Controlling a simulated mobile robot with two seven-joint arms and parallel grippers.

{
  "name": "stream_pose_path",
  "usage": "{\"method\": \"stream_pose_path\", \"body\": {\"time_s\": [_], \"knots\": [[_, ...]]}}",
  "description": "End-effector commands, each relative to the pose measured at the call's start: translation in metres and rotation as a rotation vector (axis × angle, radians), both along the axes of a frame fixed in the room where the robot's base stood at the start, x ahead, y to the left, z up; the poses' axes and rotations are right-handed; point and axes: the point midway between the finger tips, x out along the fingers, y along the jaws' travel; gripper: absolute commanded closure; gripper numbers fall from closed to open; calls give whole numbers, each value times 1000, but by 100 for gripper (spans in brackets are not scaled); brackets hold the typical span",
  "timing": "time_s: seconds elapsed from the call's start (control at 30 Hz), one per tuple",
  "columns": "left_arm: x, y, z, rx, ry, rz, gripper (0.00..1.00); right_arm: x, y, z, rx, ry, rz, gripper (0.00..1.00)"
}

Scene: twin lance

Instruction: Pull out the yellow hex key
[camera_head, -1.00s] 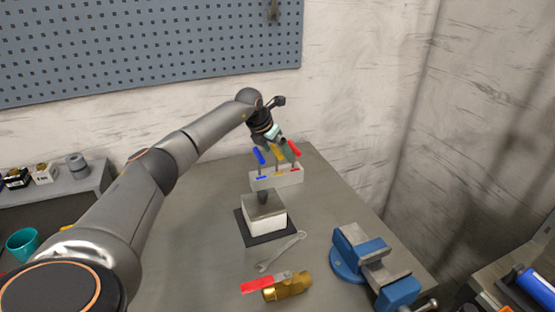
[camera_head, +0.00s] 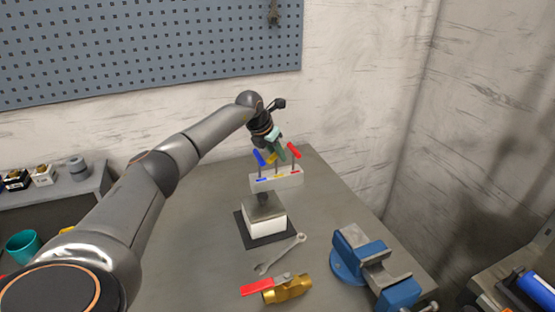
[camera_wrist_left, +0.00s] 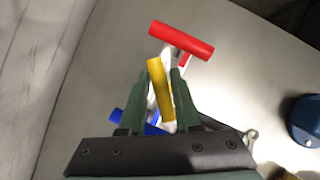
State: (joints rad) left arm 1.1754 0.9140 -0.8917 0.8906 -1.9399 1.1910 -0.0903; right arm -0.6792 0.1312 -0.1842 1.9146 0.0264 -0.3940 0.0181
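The yellow hex key (camera_head: 271,159) stands in a pale holder (camera_head: 290,181) on the table, between the blue hex key (camera_head: 259,157) and the red hex key (camera_head: 294,152). My left gripper (camera_head: 278,153) is over the yellow handle and partly hides it. In the left wrist view, the yellow handle (camera_wrist_left: 160,88) lies between the two green fingers of my left gripper (camera_wrist_left: 161,72). The fingers are apart, with pale gaps beside the handle. The red handle (camera_wrist_left: 181,40) is beyond the fingertips, and the blue one (camera_wrist_left: 133,124) is partly hidden behind the left finger. My right gripper is not in view.
A white block with a grey top (camera_head: 265,214) stands on a dark mat in front of the holder. A wrench (camera_head: 280,254), a brass valve with a red lever (camera_head: 287,289) and a blue vise (camera_head: 365,262) are nearer. A pegboard wall is behind.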

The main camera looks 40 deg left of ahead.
Motion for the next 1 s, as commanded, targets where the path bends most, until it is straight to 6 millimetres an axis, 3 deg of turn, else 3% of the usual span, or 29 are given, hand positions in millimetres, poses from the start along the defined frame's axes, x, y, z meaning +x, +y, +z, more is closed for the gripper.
{"method": "stream_pose_path", "body": {"time_s": [0.03, 0.23, 1.0], "knots": [[0, 0, 0, 0, 1, 0, 79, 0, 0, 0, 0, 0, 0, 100], [0, 0, 0, 0, 1, 0, 100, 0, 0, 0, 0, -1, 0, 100], [0, 0, 7, 0, 0, 0, 100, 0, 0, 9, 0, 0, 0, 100]]}}
